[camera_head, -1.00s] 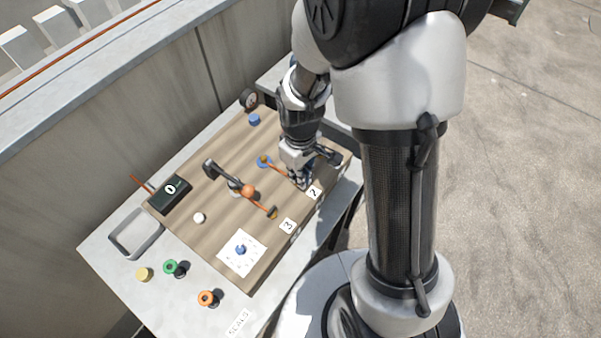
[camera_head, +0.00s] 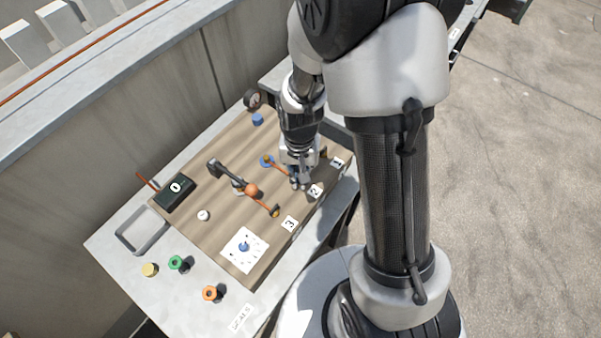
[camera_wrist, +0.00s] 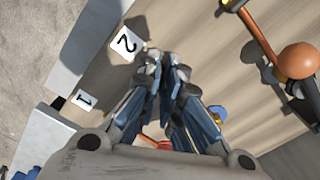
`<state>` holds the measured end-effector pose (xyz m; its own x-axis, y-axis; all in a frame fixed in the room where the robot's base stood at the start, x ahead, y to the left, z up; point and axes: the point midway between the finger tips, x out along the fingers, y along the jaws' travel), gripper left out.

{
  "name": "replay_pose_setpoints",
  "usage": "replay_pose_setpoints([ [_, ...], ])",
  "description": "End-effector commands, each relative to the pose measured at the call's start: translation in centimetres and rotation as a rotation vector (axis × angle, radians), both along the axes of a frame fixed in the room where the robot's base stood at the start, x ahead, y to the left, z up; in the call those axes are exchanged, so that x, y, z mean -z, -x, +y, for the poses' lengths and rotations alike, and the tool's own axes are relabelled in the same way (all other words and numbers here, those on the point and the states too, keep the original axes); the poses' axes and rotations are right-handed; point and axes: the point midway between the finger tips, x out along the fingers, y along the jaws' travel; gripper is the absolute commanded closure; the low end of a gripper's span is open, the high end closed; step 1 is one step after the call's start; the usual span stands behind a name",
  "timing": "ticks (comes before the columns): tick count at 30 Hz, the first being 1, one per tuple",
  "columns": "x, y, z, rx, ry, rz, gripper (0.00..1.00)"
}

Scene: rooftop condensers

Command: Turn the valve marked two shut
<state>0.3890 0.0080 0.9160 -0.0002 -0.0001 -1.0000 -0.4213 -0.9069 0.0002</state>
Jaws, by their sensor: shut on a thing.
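My gripper (camera_head: 299,182) is at the board's right side, next to the white label 2 (camera_head: 316,190). In the wrist view its fingers (camera_wrist: 165,68) are close together, and label 2 (camera_wrist: 126,43) lies just beyond them to the left. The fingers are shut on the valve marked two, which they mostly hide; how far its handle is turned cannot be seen. A thin orange pipe (camera_head: 279,168) runs from a blue-ringed fitting (camera_head: 266,160) to the gripper. A bit of orange (camera_wrist: 150,142) shows between the fingers in the wrist view.
Label 1 (camera_head: 337,162) is right of the gripper. Left of it are a dark lever (camera_head: 224,174), an orange ball (camera_head: 252,190) and label 3 (camera_head: 290,223). A wall stands behind.

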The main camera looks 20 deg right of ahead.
Motion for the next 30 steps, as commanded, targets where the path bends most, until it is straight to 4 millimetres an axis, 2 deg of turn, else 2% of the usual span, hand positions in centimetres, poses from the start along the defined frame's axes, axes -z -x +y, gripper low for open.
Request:
replay_pose_setpoints([
  [15,-0.04,-0.20,0.24,0.402,0.000,0.000,1.00],
  [30,-0.01,-0.29,0.29,0.524,0.000,-0.001,1.00],
])
